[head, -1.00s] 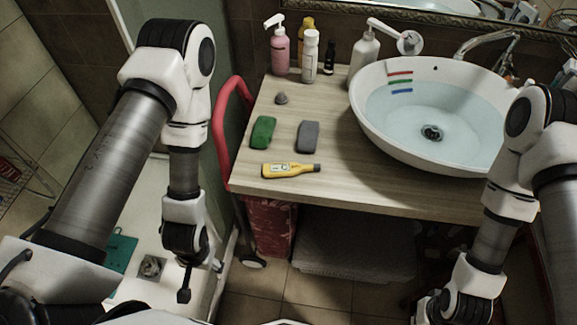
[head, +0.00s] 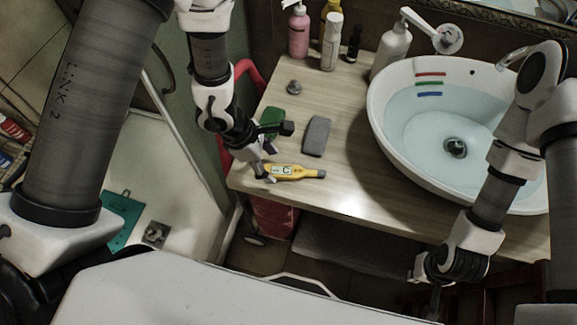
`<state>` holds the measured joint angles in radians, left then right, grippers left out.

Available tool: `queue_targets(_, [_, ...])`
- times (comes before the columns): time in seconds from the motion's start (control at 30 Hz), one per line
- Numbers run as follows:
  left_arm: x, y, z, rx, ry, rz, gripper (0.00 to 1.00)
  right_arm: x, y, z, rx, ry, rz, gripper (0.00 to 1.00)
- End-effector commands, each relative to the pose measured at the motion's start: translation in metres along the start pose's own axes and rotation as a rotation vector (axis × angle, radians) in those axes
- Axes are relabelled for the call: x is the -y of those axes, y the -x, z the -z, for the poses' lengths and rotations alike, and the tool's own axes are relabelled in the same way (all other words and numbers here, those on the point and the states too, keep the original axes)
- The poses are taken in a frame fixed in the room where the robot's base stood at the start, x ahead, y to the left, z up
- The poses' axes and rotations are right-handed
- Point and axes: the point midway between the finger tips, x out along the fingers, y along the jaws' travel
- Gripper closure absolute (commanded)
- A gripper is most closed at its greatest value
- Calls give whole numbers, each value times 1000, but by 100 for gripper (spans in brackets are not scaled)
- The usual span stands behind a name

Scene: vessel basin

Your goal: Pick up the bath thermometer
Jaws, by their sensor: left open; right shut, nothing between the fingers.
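The yellow bath thermometer (head: 300,173) lies on the wooden counter near its front left edge, with a small display and a dark tip pointing right. My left gripper (head: 279,152) is open at the thermometer's left end. One finger shows above the thermometer and the other is close to its left end; I cannot tell whether they touch it. My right gripper (head: 434,303) is shut and empty, low in front of the counter at the lower right, partly hidden.
A white basin (head: 385,140) with water stands right. Bottles, including a pink one (head: 298,32), stand behind.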

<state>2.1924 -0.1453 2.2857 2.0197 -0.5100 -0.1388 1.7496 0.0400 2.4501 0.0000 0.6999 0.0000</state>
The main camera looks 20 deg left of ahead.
Motion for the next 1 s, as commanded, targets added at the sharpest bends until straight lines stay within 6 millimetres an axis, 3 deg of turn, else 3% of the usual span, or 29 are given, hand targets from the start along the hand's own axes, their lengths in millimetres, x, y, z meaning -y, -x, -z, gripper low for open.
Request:
queue_targets(0.13, [1, -19, 0, -1, 0, 3, 33, 0, 6, 0, -1, 0, 0, 100])
queue_targets(0.33, [0, -22, 0, -1, 0, 1, 33, 0, 5, 0, 0, 0, 0, 100])
queue_targets(0.37, [0, -22, 0, -1, 0, 1, 37, 0, 5, 0, 0, 0, 0, 100])
queue_targets(0.53, [0, -22, 0, -1, 0, 1, 97, 0, 5, 0, 0, 0, 0, 100])
queue_targets(1.0, [-2, -15, -1, -2, -1, 2, 98, 0, 11, 0, -1, 0, 0, 100])
